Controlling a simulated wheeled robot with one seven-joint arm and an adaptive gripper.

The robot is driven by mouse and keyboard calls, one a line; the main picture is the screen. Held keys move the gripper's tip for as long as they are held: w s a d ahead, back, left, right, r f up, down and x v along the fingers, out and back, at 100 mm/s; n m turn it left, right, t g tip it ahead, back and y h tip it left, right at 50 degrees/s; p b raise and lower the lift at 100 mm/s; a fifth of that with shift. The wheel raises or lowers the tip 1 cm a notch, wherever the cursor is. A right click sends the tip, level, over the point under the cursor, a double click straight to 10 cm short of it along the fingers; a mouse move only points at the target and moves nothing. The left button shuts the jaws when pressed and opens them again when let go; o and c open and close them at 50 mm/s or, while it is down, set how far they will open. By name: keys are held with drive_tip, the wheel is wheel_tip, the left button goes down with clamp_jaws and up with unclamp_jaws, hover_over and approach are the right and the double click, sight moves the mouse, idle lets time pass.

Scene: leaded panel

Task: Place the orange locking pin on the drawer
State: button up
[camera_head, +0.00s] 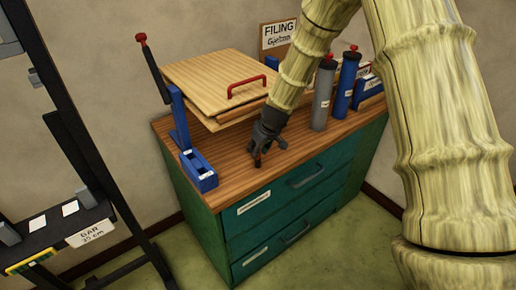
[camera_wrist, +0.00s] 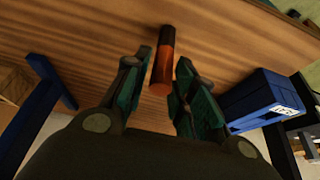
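In the head view my gripper (camera_head: 264,150) points down close to the wooden top, and the pin cannot be made out there. The green drawer (camera_head: 290,190) is shut below the top, with a dark handle and a white label.
A blue holder (camera_head: 198,170) stands at the top's left edge, beside a blue lever post with a red knob (camera_head: 141,38). A wooden board with a red handle (camera_head: 246,86) lies behind. Grey (camera_head: 323,95) and blue (camera_head: 346,84) cylinders stand right. A dark rack (camera_head: 75,130) stands left.

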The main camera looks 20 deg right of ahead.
drive_tip(key=shift+o, duration=0.6)
drive_tip(key=shift+r, duration=0.1)
drive_tip(key=shift+r, duration=0.15)
drive_tip(key=b+v, duration=0.2)
drive_tip(key=v, duration=0.9)
drive_tip(key=shift+r, duration=0.4)
drive_tip(key=s+f+m+g+h, duration=0.1)
drive_tip(key=s+f, duration=0.5)
drive_tip(key=f, duration=0.3)
drive_tip(key=s+d+f+g, duration=0.1)
drive_tip(key=s+f, duration=0.5)
drive_tip(key=f, duration=0.2)
drive_tip(key=s+f+m+g+h, duration=0.1)
drive_tip(key=s+f, duration=0.4)
drive_tip(key=f, duration=0.4)
drive_tip(key=s+a+f, duration=0.1)
drive_tip(key=s+f, duration=0.3)
drive_tip(key=s, duration=0.5)
drive_tip(key=s+f+m+g, duration=0.1)
drive_tip(key=s+f, duration=0.3)
drive_tip(key=s, duration=0.5)
drive_tip(key=s+a+f+m, duration=0.1)
drive_tip(key=s+f, duration=0.4)
drive_tip(key=s, duration=0.4)
drive_tip(key=shift+a+g, duration=0.3)
